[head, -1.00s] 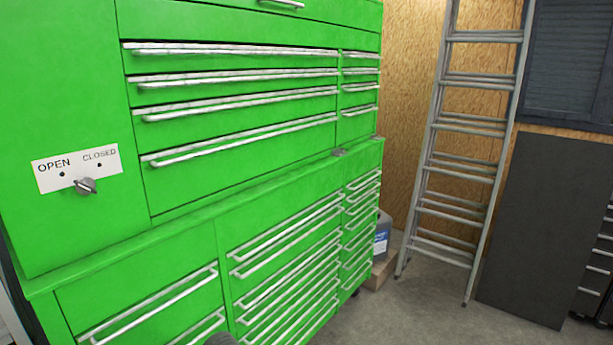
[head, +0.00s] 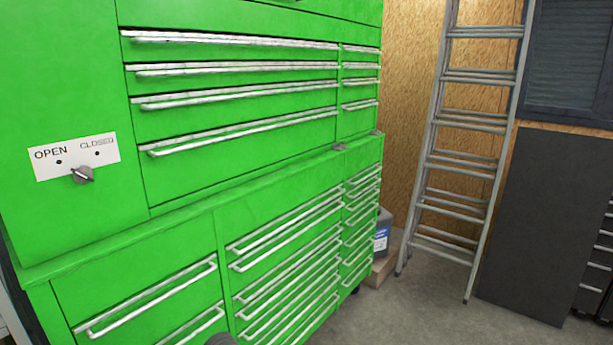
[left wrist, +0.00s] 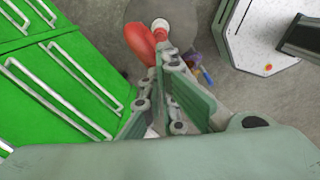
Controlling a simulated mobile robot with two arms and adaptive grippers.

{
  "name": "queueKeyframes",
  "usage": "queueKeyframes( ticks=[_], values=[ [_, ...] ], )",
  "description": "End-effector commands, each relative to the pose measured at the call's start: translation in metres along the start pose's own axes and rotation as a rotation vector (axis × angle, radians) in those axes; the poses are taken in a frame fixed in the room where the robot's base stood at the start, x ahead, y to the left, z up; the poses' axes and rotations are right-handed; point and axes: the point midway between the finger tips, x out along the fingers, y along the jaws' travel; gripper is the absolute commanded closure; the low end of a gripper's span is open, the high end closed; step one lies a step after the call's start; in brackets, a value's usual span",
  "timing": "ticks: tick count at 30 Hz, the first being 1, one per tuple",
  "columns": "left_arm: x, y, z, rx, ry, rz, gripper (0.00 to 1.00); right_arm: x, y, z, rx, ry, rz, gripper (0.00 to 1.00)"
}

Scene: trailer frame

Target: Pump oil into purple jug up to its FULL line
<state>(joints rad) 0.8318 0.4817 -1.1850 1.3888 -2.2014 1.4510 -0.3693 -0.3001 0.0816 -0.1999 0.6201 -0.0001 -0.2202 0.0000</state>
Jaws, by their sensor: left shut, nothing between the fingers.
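My left gripper (left wrist: 185,105) shows in the left wrist view, its fingers shut with nothing between them. It is in the air above the grey floor, to the right of the green cabinet's drawer handles. Beyond the fingertips is a red object (left wrist: 142,42) with a round white part (left wrist: 160,25); I cannot tell what it is. A small purple and blue item (left wrist: 198,65) shows partly behind the fingers, too small to identify. No jug, pump or FULL line can be made out clearly. My right gripper is in neither view.
A green tool cabinet (head: 150,235) with several drawers fills the left of the head view. It carries an OPEN/CLOSED plate with a knob (head: 82,175). A grey container (head: 383,230) stands by its far end. A ladder (head: 432,190) leans at the wall; floor between is clear.

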Motion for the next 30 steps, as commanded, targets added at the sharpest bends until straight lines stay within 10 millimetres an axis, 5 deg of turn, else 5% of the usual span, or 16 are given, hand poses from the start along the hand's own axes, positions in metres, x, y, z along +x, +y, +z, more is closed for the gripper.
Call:
queueKeyframes(
  ticks=[30],
  values=[
    [0.056,-0.002,-0.001,0.001,0.003,-0.004,1.00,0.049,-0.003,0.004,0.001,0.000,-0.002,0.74]
  ],
)
